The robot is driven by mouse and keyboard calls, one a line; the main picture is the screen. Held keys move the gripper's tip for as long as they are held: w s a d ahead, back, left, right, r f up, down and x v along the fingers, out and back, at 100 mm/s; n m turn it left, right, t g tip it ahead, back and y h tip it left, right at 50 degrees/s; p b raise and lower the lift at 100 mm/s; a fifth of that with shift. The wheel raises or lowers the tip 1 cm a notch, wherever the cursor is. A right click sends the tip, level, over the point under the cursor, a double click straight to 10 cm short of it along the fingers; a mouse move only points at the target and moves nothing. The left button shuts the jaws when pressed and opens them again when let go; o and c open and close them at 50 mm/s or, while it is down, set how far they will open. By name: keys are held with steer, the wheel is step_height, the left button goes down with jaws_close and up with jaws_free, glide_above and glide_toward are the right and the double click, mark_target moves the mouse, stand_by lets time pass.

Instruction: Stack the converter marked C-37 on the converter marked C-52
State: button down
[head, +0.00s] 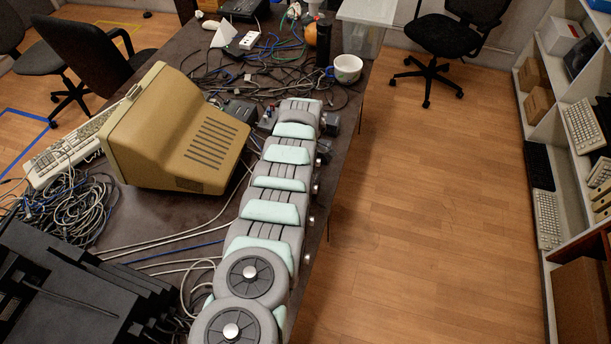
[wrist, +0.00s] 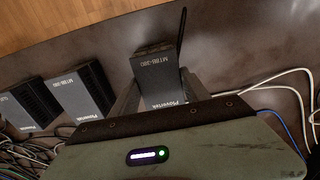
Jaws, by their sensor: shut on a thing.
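In the wrist view my gripper (wrist: 162,94) is shut on a dark grey converter (wrist: 160,68), one finger on each side. It has white print on its front, and a thin black rod rises at its upper right. Two similar dark converters are to its left, a nearer one (wrist: 83,92) and a farther one (wrist: 31,104), side by side and apart from the held one. I cannot read C-37 or C-52 on any of them. In the head view my arm hides the gripper; a small dark box (head: 333,122) shows beside its far end, and I cannot tell which converter it is.
A beige monitor (head: 180,135) stands left of my arm. Tangled cables (head: 285,75) and a white mug (head: 347,68) lie beyond it. White cables (wrist: 275,75) run right of the held converter. The table's edge borders open floor (head: 430,190).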

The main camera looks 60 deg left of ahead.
steer(key=shift+f, duration=0.2)
steer(key=c, duration=0.5)
jaws_free()
step_height(320, 180, up, 4)
steer(key=p, duration=0.3)
steer(key=shift+w+r, duration=0.1)
step_height(320, 180, up, 8)
steer(key=shift+r+p, duration=0.15)
steer(key=shift+p, duration=0.15)
